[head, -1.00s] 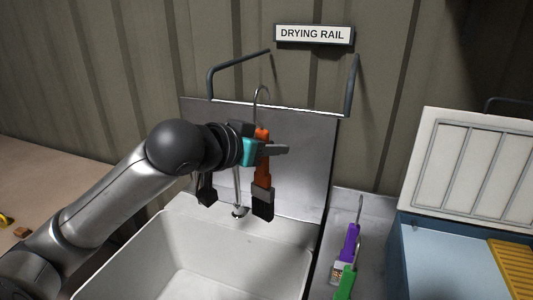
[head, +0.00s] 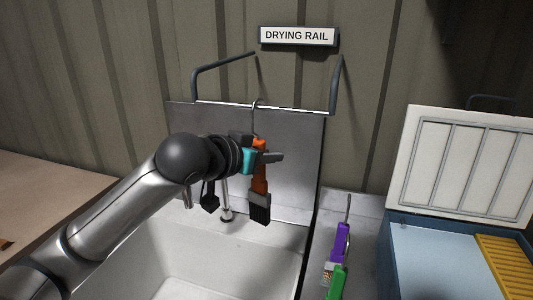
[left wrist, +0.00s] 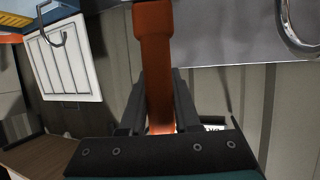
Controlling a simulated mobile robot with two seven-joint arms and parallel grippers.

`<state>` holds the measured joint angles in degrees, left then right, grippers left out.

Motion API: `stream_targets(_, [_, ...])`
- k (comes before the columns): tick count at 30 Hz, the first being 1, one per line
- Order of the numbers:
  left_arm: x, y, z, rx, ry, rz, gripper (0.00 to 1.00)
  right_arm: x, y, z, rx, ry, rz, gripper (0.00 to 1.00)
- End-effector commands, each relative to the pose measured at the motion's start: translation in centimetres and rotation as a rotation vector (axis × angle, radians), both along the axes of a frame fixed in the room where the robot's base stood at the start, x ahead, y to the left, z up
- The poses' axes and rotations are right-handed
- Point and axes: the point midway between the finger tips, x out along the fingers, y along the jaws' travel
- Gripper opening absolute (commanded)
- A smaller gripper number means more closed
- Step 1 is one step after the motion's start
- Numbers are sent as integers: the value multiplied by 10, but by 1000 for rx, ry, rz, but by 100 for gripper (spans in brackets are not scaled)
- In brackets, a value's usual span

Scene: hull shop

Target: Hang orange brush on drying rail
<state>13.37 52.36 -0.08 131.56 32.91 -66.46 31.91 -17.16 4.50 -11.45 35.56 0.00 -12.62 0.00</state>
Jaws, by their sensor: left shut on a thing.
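The orange brush (head: 260,180) hangs upright with its black bristles (head: 259,212) down and its wire hook (head: 256,118) up. My left gripper (head: 268,157) is shut on its orange handle, which also shows between the fingers in the left wrist view (left wrist: 155,70). The drying rail (head: 300,110) is a thin bar between two dark wall brackets, below the "DRYING RAIL" sign (head: 298,36). The hook's top overlaps the bar in the picture and rises slightly above it; I cannot tell if it is around the bar. My right gripper is out of view.
A purple brush (head: 337,245) and a green brush (head: 336,284) are on the grey counter at right. An open blue cooler (head: 445,255) stands farther right. The rest of the bar looks free.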

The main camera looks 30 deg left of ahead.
Motion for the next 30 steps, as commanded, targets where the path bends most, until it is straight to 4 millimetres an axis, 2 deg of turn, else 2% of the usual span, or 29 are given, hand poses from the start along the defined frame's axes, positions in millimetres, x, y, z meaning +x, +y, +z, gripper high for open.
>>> stream_targets(6, [0,0,0,0,-1,0,0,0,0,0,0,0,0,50])
stream_targets(7, [0,0,0,0,-1,0,33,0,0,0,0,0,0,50])
stream_targets(16, [0,0,0,0,0,0,66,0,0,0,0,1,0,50])
stream_targets(25, [-2,0,0,0,1,0,66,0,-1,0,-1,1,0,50])
stream_targets(30, [-15,1,5,0,0,0,66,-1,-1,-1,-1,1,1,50])
